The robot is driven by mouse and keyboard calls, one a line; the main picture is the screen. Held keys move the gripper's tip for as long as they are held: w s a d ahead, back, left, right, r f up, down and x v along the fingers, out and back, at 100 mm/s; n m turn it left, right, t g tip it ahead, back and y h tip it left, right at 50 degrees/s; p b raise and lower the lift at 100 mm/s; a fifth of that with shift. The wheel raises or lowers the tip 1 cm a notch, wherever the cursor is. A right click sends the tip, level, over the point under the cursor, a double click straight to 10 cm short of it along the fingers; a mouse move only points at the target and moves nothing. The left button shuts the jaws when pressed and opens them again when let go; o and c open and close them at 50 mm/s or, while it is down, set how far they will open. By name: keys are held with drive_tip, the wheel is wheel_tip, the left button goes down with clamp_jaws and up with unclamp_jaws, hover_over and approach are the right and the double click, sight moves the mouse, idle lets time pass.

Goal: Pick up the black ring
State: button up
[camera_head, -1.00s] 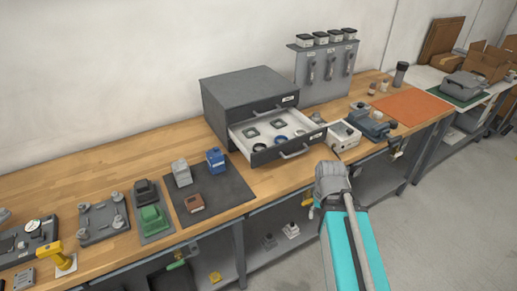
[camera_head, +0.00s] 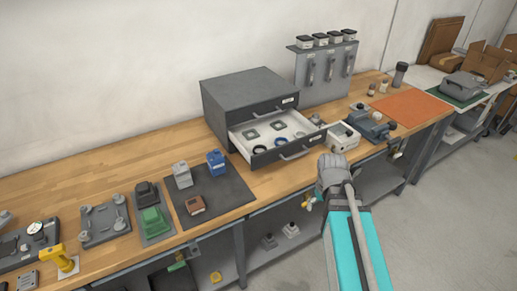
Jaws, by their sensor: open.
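A black ring (camera_head: 260,148) lies in the open white-lined drawer (camera_head: 233,138) of the dark grey cabinet (camera_head: 252,92), near the drawer's front left. A blue ring (camera_head: 281,141) lies to its right. My gripper (camera_head: 331,168) is at the end of my turquoise arm, to the right of the drawer and in front of the bench edge in the picture. It is apart from the ring and open. Its fingertips are small and partly hidden by my own arm, and I see nothing held.
Square grey parts (camera_head: 278,125) share the drawer. Its front panel and handle (camera_head: 295,153) jut out over the bench. A white box (camera_head: 342,138) and a blue-grey device (camera_head: 371,127) stand right of it. A dark mat (camera_head: 228,195) with small blocks lies to the left.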

drive_tip(key=w+a+r+n+p, duration=0.5)
drive_tip(key=w, duration=0.2)
drive_tip(key=w+a+r+n+p, duration=0.5)
drive_tip(key=w+r, duration=0.1)
drive_tip(key=w, duration=0.2)
wheel_tip(320, 180, up, 7)
drive_tip(key=n+p, duration=0.7)
drive_tip(key=n, duration=0.2)
hover_over(260, 147)
drive_tip(key=s, duration=0.2)
drive_tip(key=shift+f, duration=0.15)
drive_tip(key=shift+f, duration=0.1)
wheel_tip(260, 147, down, 8)
drive_tip(key=b, duration=0.9)
drive_tip(key=shift+f, duration=0.25)
drive_tip(key=shift+f, duration=0.1)
wheel_tip(260, 147, down, 5)
drive_tip(key=b, duration=0.5)
drive_tip(key=shift+s, duration=0.15)
